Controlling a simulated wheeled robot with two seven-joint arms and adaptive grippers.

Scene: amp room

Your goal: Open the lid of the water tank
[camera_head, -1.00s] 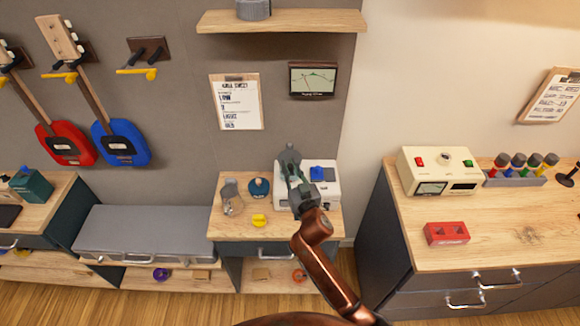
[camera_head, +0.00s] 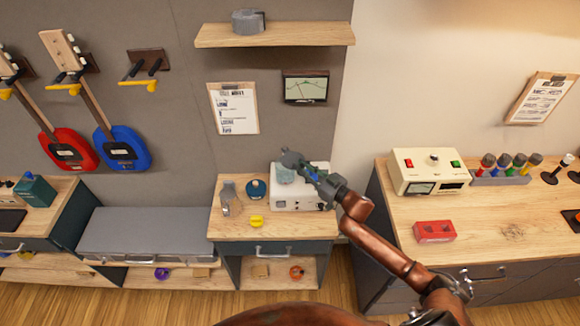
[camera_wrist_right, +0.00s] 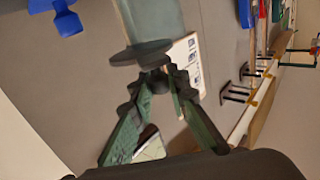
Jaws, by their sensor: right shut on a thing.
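The white machine (camera_head: 300,200) stands on the small cabinet. Its pale translucent water tank (camera_head: 284,176) shows at its left, partly hidden by my right gripper (camera_head: 300,165). In the wrist view the tank (camera_wrist_right: 152,18) is at the top, and a dark round lid (camera_wrist_right: 140,52) with a short knob is at its near end. My right gripper (camera_wrist_right: 155,82) is shut on that knob. I cannot tell whether the lid is seated or lifted off the tank. A blue part of the machine (camera_wrist_right: 62,20) shows at the upper left there. My left gripper is not in view.
A glass vessel (camera_head: 229,198), a dark blue round item (camera_head: 256,189) and a yellow piece (camera_head: 257,221) share the cabinet top, left of the machine. A wooden shelf (camera_head: 280,34) is above. The right-hand bench (camera_head: 500,235) holds a cream device (camera_head: 430,171) and a red block (camera_head: 434,232).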

